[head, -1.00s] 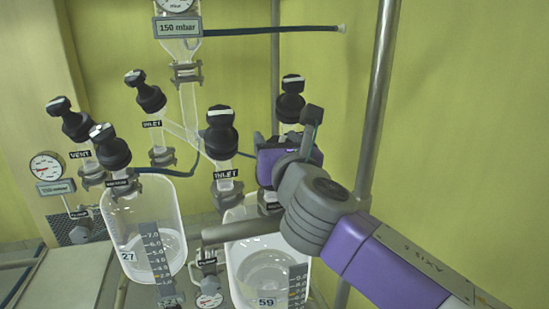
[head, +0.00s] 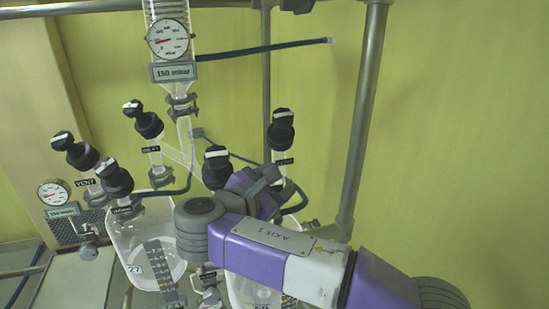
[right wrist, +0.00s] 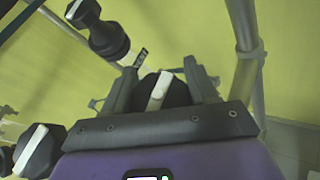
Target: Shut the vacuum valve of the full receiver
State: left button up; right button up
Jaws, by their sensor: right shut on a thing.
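My right gripper (head: 270,187) is among the valves of the right receiver (head: 240,290). In the right wrist view its two fingers (right wrist: 160,82) stand on either side of a black valve knob (right wrist: 165,92) with a white stripe, and are shut on it. The head view hides this knob behind my gripper and wrist, and its label cannot be read. The right receiver's inlet valve (head: 216,166) is left of the gripper; another black-knobbed valve (head: 282,130) stands behind it. My arm covers most of this receiver. My left gripper is not in view.
The left receiver (head: 125,240) carries several black-knobbed valves, including one marked vent (head: 75,150). A gauge (head: 168,40) reading 150 mbar hangs above. A metal post (head: 360,130) stands right of the gripper. In the wrist view, another knob (right wrist: 38,150) is close at lower left.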

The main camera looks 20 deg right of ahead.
jog(key=m+g+p, duration=0.3)
jog(key=p, duration=0.2)
jog(key=s+m+g+p, duration=0.1)
jog(key=m+g+p, duration=0.3)
jog(key=p, duration=0.2)
jog(key=m+g+y+p, duration=0.1)
jog(key=m+g+p, duration=0.2)
jog(key=g+p, duration=0.1)
jog(key=shift+s+d+f+m+p, duration=0.1)
jog(key=shift+s+f+m+p, duration=0.25)
jog(key=shift+p, duration=0.4)
jog(key=shift+f+m+g+y+p, duration=0.1)
jog(key=shift+m+g+y+p, duration=0.6)
jog(key=shift+m+g+y, duration=0.4)
jog(key=shift+s+a+f+m+g+y, duration=0.15)
jog(key=shift+a+m+g+y, duration=0.1)
jog(key=shift+m+g+y, duration=0.5)
jog(key=shift+s+a+f+m+g+y, duration=0.15)
jog(key=shift+m+g+y, duration=0.3)
jog(key=shift+m+y, duration=0.5)
jog(key=shift+a+m, duration=0.1)
jog(key=shift+m, duration=0.15)
jog(key=o, duration=1)
jog(key=shift+c, duration=0.2)
jog(key=shift+r, duration=0.1)
